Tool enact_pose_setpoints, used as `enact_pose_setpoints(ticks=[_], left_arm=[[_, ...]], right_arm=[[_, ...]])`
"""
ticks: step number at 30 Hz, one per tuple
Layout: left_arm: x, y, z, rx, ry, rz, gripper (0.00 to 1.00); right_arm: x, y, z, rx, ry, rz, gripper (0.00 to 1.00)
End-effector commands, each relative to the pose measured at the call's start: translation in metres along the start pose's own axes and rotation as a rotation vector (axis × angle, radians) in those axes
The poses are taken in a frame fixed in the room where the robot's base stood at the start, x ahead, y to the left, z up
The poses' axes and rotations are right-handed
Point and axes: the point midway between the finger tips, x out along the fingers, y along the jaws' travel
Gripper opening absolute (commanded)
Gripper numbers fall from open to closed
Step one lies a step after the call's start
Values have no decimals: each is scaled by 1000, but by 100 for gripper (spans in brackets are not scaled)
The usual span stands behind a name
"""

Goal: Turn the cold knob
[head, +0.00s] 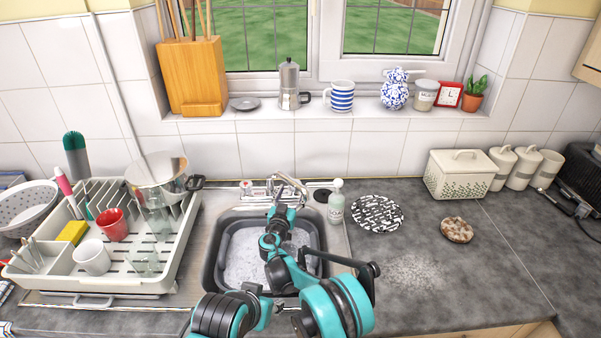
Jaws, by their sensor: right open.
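The chrome tap (270,190) stands behind the sink, with a small knob (246,186) at its left end that shows a hint of red. My right gripper (287,188) is open at the tap's right side, where the cold knob appears to be. The gripper and the tap overlap in the picture, so the cold knob is largely hidden and I cannot tell whether the fingers touch it. My right arm reaches over the sink from the front. My left gripper does not show clearly.
The dark sink basin (222,262) holds soapy water. A soap bottle (336,208) stands just right of the tap. A dish rack (150,284) with dishes is on the left, a patterned round mat (377,213) on the right. The right front counter is largely clear.

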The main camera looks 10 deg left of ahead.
Motion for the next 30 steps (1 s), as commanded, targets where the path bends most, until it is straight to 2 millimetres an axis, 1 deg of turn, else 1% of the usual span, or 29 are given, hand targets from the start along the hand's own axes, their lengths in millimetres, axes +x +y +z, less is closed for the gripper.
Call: enact_pose_setpoints(ticks=[2, 5, 12, 16, 21, 28, 29, 30], left_arm=[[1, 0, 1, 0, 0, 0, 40], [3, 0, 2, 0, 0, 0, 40], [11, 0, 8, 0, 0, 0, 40], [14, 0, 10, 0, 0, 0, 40], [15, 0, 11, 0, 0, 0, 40], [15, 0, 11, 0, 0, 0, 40], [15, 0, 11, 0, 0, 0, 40], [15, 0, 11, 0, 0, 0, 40]], right_arm=[[2, 0, 0, 0, 0, 0, 61], [12, 0, 1, 0, 0, 1, 61], [52, 1, 2, 0, 0, 2, 61], [68, 1, 2, 0, 0, 2, 61], [77, 0, 0, 0, 0, 0, 61], [78, 0, 0, 0, 0, 0, 61], [78, 0, 0, 0, 0, 0, 53], [78, 0, 0, 0, 0, 0, 43]])
